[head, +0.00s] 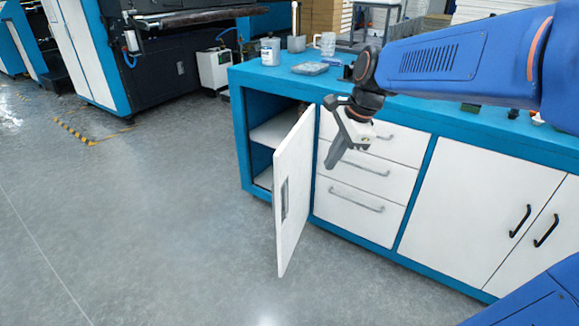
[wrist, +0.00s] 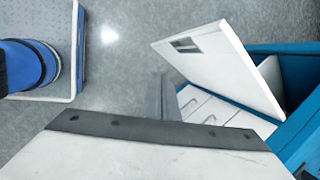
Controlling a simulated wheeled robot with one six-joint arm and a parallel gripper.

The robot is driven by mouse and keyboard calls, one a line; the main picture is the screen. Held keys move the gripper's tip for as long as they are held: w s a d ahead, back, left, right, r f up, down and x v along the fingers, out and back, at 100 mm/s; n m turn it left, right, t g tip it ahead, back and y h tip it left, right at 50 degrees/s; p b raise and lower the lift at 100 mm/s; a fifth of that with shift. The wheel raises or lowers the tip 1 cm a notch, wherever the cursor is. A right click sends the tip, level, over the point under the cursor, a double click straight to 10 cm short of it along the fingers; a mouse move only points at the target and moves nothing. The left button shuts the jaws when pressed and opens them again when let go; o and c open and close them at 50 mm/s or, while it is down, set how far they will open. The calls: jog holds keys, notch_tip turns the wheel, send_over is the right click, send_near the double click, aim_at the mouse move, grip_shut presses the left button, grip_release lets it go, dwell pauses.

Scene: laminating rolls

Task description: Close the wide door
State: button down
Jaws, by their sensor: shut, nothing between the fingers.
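A white door (head: 292,196) on the left bay of the blue cabinet (head: 240,135) stands open, swung out toward the viewer, with a grey recessed handle on its face. In the wrist view the door (wrist: 215,65) is at upper right, its handle plate near the top. My gripper (head: 331,163) is shut and empty, just right of the door and in front of the drawers. In the wrist view my gripper (wrist: 163,98) points down toward the floor, apart from the door. Its exact distance from the door is unclear.
White drawers (head: 352,170) and two shut doors (head: 478,205) with black handles fill the cabinet front to the right. The open bay (head: 272,128) holds a shelf. A jar (head: 270,52) and other items stand on top. The floor (head: 140,220) left of the door is clear.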

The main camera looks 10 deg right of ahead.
jog(key=w+a+m, duration=0.2)
jog(key=w+m, duration=0.4)
jog(key=w, duration=0.2)
jog(key=w+a+f, duration=0.2)
jog(key=a+f, duration=0.1)
jog(key=f, duration=0.2)
jog(key=w+a+f+y, duration=0.1)
jog(key=w+a+f, duration=0.1)
jog(key=f, duration=0.3)
jog(key=shift+w+a+m+g, duration=0.3)
jog(key=shift+w+a+m, duration=0.1)
jog(key=shift+a, duration=0.4)
